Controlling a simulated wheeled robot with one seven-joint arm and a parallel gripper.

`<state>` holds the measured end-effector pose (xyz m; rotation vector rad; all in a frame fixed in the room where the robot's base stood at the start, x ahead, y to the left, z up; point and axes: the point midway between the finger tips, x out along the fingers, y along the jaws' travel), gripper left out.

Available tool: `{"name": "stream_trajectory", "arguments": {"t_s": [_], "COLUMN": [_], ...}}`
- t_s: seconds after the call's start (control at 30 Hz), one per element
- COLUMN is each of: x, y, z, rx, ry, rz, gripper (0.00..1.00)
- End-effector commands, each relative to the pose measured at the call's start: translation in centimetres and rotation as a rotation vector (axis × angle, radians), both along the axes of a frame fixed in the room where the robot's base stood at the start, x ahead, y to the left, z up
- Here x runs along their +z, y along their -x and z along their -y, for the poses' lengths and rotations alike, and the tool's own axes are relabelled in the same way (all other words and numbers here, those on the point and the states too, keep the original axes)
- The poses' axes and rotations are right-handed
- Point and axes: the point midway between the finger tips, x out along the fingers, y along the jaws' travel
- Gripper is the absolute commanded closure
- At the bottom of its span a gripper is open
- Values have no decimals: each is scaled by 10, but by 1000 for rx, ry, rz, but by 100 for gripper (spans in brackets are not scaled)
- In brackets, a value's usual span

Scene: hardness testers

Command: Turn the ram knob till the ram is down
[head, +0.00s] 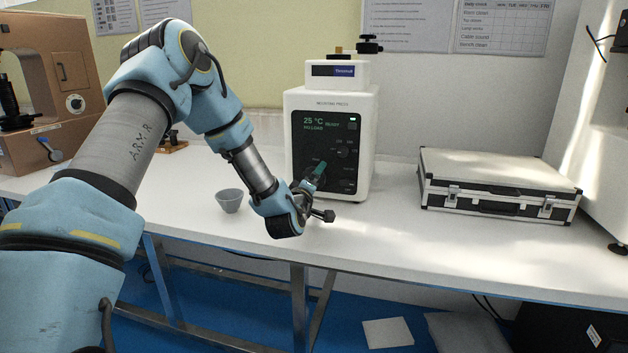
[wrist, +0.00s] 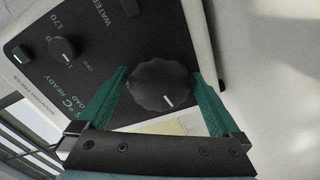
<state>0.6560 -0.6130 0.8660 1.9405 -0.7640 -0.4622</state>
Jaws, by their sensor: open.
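The white mounting press (head: 361,130) stands on the bench, with a black front panel. Its screen reads 25 °C, READY and what looks like NO LOAD. In the wrist view a large black scalloped knob (wrist: 158,86) with a white pointer mark sits between the green fingers of my gripper (wrist: 160,76). The fingers are open, one on each side of it, with a small gap visible on the left. The knob's own label is hidden. In the head view my gripper (head: 318,170) is at the panel's lower left and covers this knob. The ram itself cannot be seen.
A grey bowl (head: 229,202) stands left of my wrist. The bench front (head: 390,240) is clear.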

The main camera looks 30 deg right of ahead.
Motion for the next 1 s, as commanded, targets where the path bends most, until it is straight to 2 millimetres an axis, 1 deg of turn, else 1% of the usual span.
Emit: {"name": "stream_trajectory", "arguments": {"t_s": [0.13,0.77,0.8,1.0], "x": [0,0,0,-1], "y": [0,0,0,0], "z": [0,0,0,0], "rx": [0,0,0,0], "ry": [0,-1,-1,12], "rz": [0,-1,-1,-12], "gripper": [0,71,73,73]}}
